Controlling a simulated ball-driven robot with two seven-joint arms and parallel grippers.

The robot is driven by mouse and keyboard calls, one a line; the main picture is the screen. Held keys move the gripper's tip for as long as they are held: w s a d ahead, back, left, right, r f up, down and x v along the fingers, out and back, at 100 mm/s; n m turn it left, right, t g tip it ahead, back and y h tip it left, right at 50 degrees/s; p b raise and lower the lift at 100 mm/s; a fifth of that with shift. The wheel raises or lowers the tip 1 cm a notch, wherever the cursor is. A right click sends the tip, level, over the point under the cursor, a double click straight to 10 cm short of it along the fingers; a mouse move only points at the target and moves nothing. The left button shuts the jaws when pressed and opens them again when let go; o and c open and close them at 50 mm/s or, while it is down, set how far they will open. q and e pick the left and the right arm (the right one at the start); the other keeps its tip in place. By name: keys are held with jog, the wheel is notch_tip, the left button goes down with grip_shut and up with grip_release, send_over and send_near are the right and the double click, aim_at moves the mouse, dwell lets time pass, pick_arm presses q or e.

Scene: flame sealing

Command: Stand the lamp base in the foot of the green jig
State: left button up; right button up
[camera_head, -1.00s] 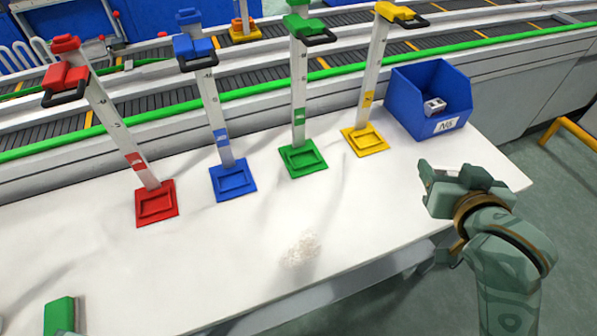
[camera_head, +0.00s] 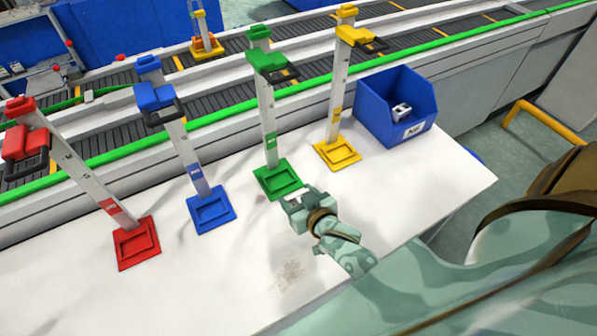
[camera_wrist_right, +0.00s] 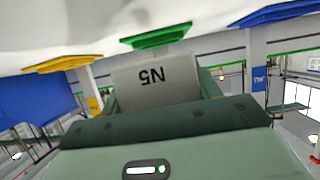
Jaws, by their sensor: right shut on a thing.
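The green jig (camera_head: 268,110) stands on the white table between the blue and yellow jigs. Its square recessed foot (camera_head: 278,181) is visible and its upright is tilted in the picture. My right gripper (camera_head: 295,203) is just in front of that foot, on the near side. In the right wrist view it is shut on a light grey lamp base (camera_wrist_right: 155,80) marked N5, which reads upside down. The green foot (camera_wrist_right: 155,37) shows just beyond the lamp base there. In the head view the gripper mostly hides the lamp base. My left gripper is not in view.
A red jig (camera_head: 137,243), a blue jig (camera_head: 211,210) and a yellow jig (camera_head: 337,153) flank the green one. A blue bin (camera_head: 395,105) holding a grey piece stands at the right. The front of the table (camera_head: 200,290) is clear except for a pale speckled patch.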

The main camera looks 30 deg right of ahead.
jog(key=shift+s+f, duration=0.2)
jog(key=shift+f, duration=0.15)
jog(key=shift+w+f, duration=0.1)
jog(key=shift+w, duration=0.05)
jog(key=b, duration=0.5)
send_near(272, 164)
jog(key=x, duration=0.5)
jog(key=shift+w+d, duration=0.1)
jog(key=shift+w, duration=0.8)
jog(key=shift+s+f, duration=0.1)
jog(key=shift+f, duration=0.3)
dwell(0.6)
jog(key=shift+r+p, duration=0.3)
jog(key=shift+r, duration=0.1)
dwell(0.3)
jog(key=shift+f, duration=0.4)
dwell(1.3)
